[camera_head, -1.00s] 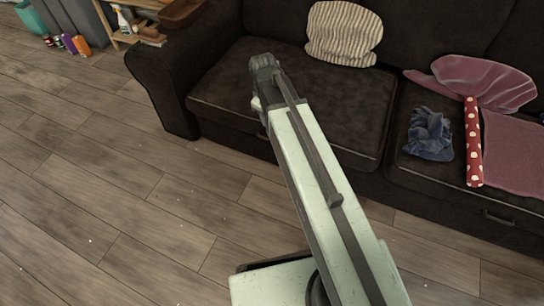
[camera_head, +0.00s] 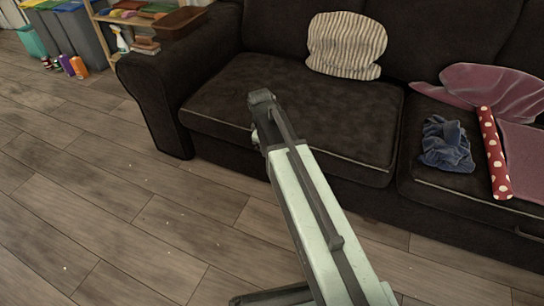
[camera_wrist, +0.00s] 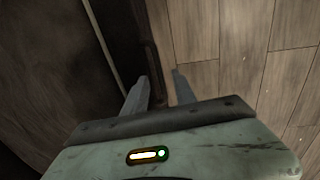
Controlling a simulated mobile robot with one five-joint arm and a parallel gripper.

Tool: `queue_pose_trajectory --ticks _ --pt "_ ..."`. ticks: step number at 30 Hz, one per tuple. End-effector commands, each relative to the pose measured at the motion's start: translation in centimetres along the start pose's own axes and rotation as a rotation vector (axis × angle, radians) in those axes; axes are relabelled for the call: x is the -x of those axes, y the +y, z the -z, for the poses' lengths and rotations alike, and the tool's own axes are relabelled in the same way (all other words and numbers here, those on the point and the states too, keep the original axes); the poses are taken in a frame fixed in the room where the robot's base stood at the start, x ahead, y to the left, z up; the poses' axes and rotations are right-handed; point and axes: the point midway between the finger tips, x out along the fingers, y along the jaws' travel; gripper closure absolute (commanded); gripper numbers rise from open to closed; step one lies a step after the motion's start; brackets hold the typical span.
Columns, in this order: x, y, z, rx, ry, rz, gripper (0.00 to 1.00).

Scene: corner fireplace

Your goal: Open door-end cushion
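The dark sofa's left seat cushion (camera_head: 300,107), with light piping along its front edge, lies flat and looks closed. In the head view my arm crosses in front of it and my fingers cannot be made out. In the wrist view my gripper (camera_wrist: 160,76) is open, its two fingers apart and pointing along the sofa's front face (camera_wrist: 122,35). A dark upright bar, seemingly a pull handle (camera_wrist: 151,64), shows just beyond and between the fingertips. I cannot tell whether they touch it. A similar handle (camera_head: 527,235) shows on the right seat's front.
A striped pillow (camera_head: 346,45) rests on the left seat. A blue cloth (camera_head: 446,145), a red dotted roll (camera_head: 494,153) and a pink blanket (camera_head: 495,85) lie on the right seat. Bottles (camera_head: 72,65) and bins stand far left.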

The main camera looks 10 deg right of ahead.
Motion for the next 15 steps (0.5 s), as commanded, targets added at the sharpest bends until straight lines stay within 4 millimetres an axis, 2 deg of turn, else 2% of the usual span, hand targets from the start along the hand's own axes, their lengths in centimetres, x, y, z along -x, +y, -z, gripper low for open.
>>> queue_pose_trajectory --ticks 1,3,11,14,15 --pt "-1.45 -0.10 0.03 0.000 0.000 0.000 0.67" --pt "-1.79 -0.06 0.02 0.000 0.000 0.000 0.67" --pt "-1.54 -0.02 0.03 0.001 0.000 0.000 0.67" --pt "-1.53 -0.03 0.05 0.001 0.000 0.000 0.95" --pt "-1.53 -0.04 0.04 0.001 0.000 0.000 1.00"
